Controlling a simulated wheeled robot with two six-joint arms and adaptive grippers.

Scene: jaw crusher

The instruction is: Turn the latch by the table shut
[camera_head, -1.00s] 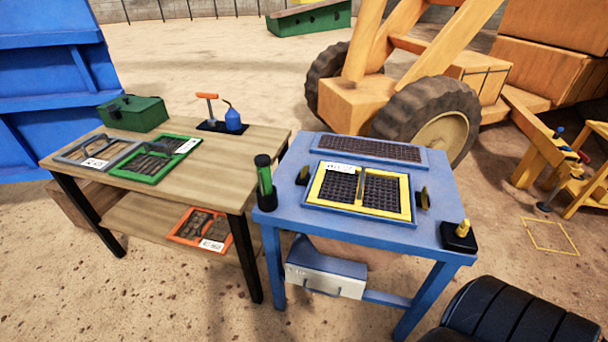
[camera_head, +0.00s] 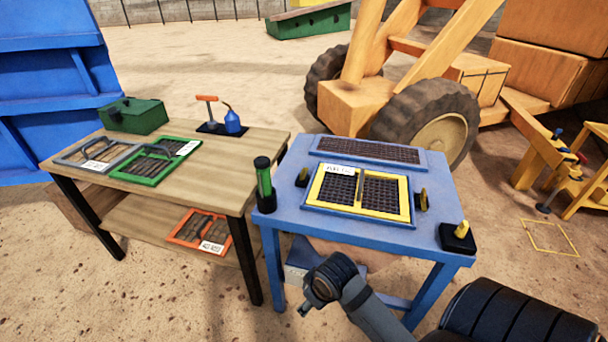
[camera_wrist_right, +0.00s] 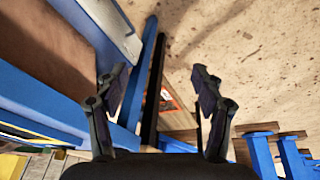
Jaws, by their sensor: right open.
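A yellow-framed screen (camera_head: 358,212) lies on the blue table (camera_head: 285,212). A small dark latch (camera_head: 303,177) stands at its left side, nearer the wooden table (camera_head: 235,160). A second, yellowish latch (camera_head: 421,201) stands upright at its right side. I cannot tell how far the left latch is turned. My right gripper (camera_wrist_right: 160,85) is open and empty in the right wrist view. In the head view, my right arm reaches up from the bottom, in front of the blue table and below its top, apart from both latches. My left gripper is not in view.
A green cylinder (camera_head: 264,180) stands at the blue table's left corner. A black block with a yellow knob (camera_head: 460,236) sits at the right corner. A long mesh panel (camera_head: 369,151) lies behind the screen. An orange-framed screen (camera_head: 201,231) rests on the wooden table's lower shelf.

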